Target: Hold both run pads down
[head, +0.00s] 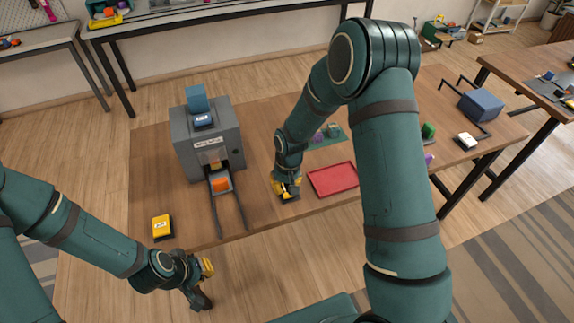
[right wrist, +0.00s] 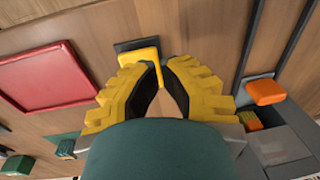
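A yellow run pad (head: 162,226) with a label and dark base lies on the table's front left. Nothing touches it. A second yellow pad on a dark base (right wrist: 135,47) lies right of the machine, partly hidden by my right gripper (head: 287,188). In the right wrist view that gripper's fingertips (right wrist: 161,66) are brought close together over the pad's edge. I cannot tell whether they touch or press it. My left gripper (head: 205,284) is off the table's front edge, below and right of the first pad. Its finger opening is unclear.
The grey machine (head: 182,150) stands between the pads, with an orange block (head: 221,184) at its outlet and two rails running forward. A red tray (head: 334,179) lies right of my right gripper. A white pad (head: 466,139) and a blue box (head: 481,105) are further right.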

